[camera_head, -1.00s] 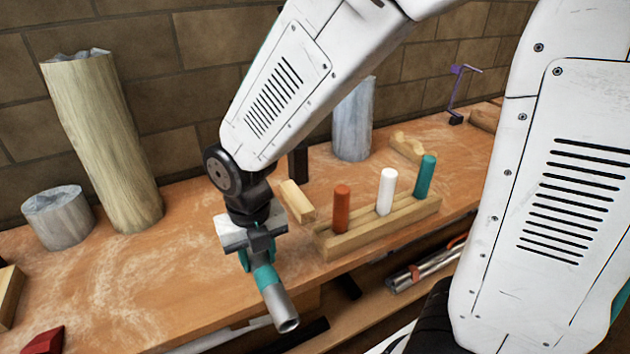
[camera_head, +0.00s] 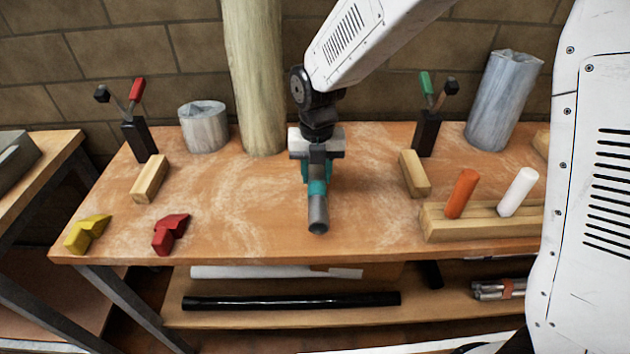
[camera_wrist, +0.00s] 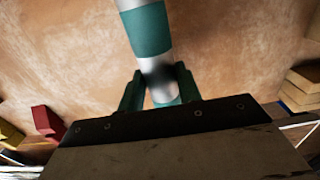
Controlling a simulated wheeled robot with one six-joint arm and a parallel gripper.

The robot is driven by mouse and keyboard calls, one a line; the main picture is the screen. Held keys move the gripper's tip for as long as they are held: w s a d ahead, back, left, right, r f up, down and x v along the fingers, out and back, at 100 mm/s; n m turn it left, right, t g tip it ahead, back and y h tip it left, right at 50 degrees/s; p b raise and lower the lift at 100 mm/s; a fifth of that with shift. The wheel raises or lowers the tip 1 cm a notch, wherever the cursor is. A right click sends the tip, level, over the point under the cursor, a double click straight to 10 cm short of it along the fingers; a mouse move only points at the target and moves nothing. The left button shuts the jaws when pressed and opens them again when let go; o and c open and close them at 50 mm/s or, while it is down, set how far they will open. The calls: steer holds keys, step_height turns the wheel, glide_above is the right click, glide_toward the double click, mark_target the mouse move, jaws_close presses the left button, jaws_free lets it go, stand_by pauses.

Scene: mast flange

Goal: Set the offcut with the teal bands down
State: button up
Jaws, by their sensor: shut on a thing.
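The offcut with the teal bands (camera_head: 318,213) is a short grey metal tube, its open end pointing toward the front of the bench. My gripper (camera_head: 317,170) is shut on it, over the workbench (camera_head: 240,200). In the wrist view the offcut (camera_wrist: 150,30) runs up between the two fingers of my gripper (camera_wrist: 158,90), with one teal band beyond the fingers and another close to them. The wooden bench top lies below it; I cannot tell how large the gap is.
A red block (camera_head: 170,233) and a yellow block (camera_head: 86,233) lie at the front left. A wooden rack (camera_head: 440,222) with an orange peg (camera_head: 462,193) and a white peg (camera_head: 517,192) stands at right. A tall pale post (camera_head: 255,80) stands behind. The bench between is clear.

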mark_target(314, 182)
steer(key=shift+w+a, duration=0.25)
steer(key=shift+w, duration=0.1)
steer(key=shift+f, duration=1.8)
steer(key=shift+f, duration=0.1)
steer(key=o, duration=1.1)
